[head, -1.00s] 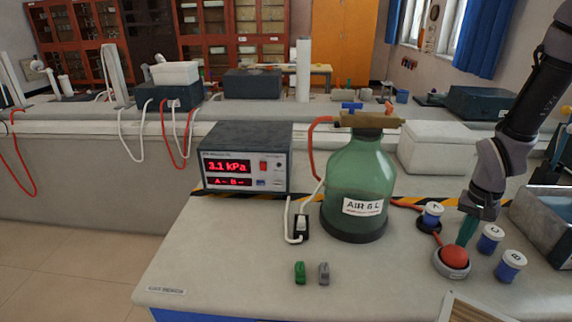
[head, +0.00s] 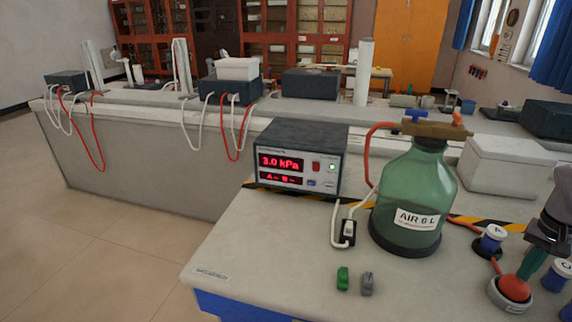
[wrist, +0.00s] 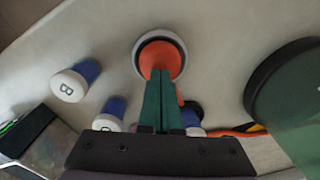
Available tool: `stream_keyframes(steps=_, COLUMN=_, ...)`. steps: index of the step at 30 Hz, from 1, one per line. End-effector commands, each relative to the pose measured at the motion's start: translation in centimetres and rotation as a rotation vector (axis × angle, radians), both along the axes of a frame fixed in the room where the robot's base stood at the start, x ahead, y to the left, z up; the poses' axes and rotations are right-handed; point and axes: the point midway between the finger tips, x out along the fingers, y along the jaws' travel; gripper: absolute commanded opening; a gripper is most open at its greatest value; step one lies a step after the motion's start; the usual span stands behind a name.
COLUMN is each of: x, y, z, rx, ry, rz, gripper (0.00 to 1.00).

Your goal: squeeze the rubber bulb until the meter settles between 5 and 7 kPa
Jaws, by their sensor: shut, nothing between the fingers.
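The red rubber bulb (head: 514,288) sits in a pale round holder near the bench's right front. It also shows in the wrist view (wrist: 160,58). My gripper (head: 528,268) is over the bulb with its green fingers together; in the wrist view the closed fingertips (wrist: 159,76) overlap the bulb's near side. I cannot tell whether they touch it. The meter (head: 296,160) reads 3.0 kPa in red digits, with a second line "A - B -". The green bottle (head: 420,185) labelled AIR 6 L stands right of the meter, with a brass top and a red hose.
Blue, white-capped containers stand around the bulb, including A (head: 492,239) and B (wrist: 72,82). A green clip (head: 343,278) and a grey clip (head: 367,283) lie in front of a small switch (head: 347,232). The bench's left front is clear.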

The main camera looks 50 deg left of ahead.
Motion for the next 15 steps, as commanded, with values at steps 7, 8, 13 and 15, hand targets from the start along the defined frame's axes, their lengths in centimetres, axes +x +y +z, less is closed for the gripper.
stream_keyframes(steps=7, x=0.0, y=0.0, z=-1.3, rx=0.000, ry=0.001, rz=0.000, gripper=0.00)
stream_keyframes(steps=8, x=0.0, y=0.0, z=-1.5, rx=0.000, ry=0.001, rz=0.000, gripper=0.00)
stream_keyframes(steps=13, x=0.0, y=0.0, z=-2.3, rx=0.000, ry=0.001, rz=0.000, gripper=0.00)
stream_keyframes(steps=15, x=0.0, y=0.0, z=-2.7, rx=0.000, ry=0.001, rz=-0.001, gripper=0.00)
